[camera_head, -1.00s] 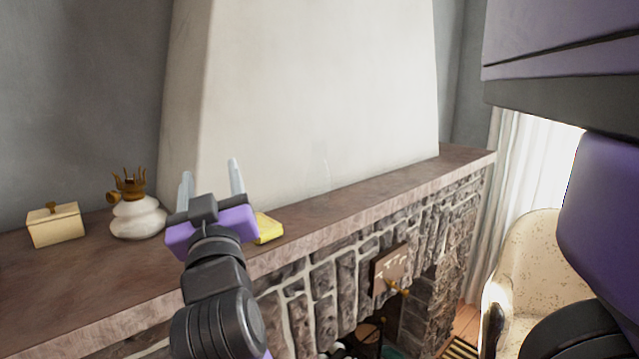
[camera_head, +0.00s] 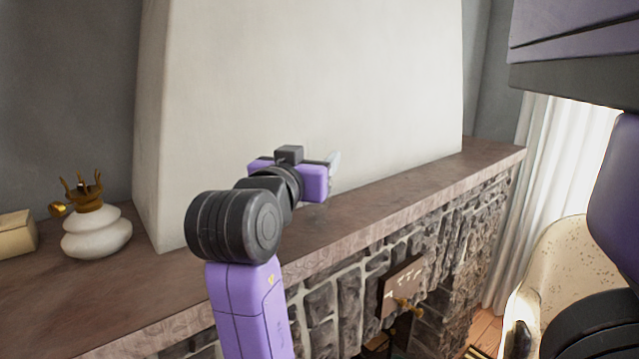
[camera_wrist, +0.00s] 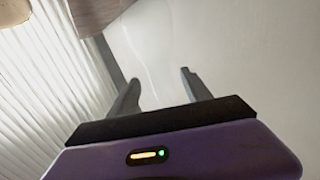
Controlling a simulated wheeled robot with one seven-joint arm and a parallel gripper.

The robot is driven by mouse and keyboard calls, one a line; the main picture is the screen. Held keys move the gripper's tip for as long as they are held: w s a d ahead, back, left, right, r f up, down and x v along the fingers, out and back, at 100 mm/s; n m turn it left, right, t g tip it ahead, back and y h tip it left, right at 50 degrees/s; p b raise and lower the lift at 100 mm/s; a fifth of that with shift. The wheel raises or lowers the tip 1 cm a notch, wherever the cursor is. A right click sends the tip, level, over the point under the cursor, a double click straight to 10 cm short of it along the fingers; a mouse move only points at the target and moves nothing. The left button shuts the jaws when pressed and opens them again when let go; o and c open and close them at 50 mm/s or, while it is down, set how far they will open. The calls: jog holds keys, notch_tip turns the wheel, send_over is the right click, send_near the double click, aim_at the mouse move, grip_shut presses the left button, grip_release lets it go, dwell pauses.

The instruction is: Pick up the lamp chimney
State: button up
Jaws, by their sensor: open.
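The lamp chimney is clear glass and very hard to see. In the wrist view a faint curved outline of the lamp chimney (camera_wrist: 150,58) shows against the pale wall, just past and between the fingertips. In the head view my gripper (camera_head: 328,166) is over the middle of the mantel, pointing away, with one pale fingertip showing. I cannot tell whether the fingers touch the glass.
The stone mantel (camera_head: 400,189) runs along the pale chimney breast (camera_head: 300,80). A white lamp base (camera_head: 97,238) with a brass burner and a cream box (camera_head: 17,236) stand at the left. The mantel right of my gripper looks clear. An armchair (camera_head: 545,265) is at lower right.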

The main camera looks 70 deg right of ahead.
jog(key=shift+w+d+p, duration=0.2)
jog(key=shift+d+p, duration=0.6)
jog(key=shift+d, duration=2.35)
grip_shut()
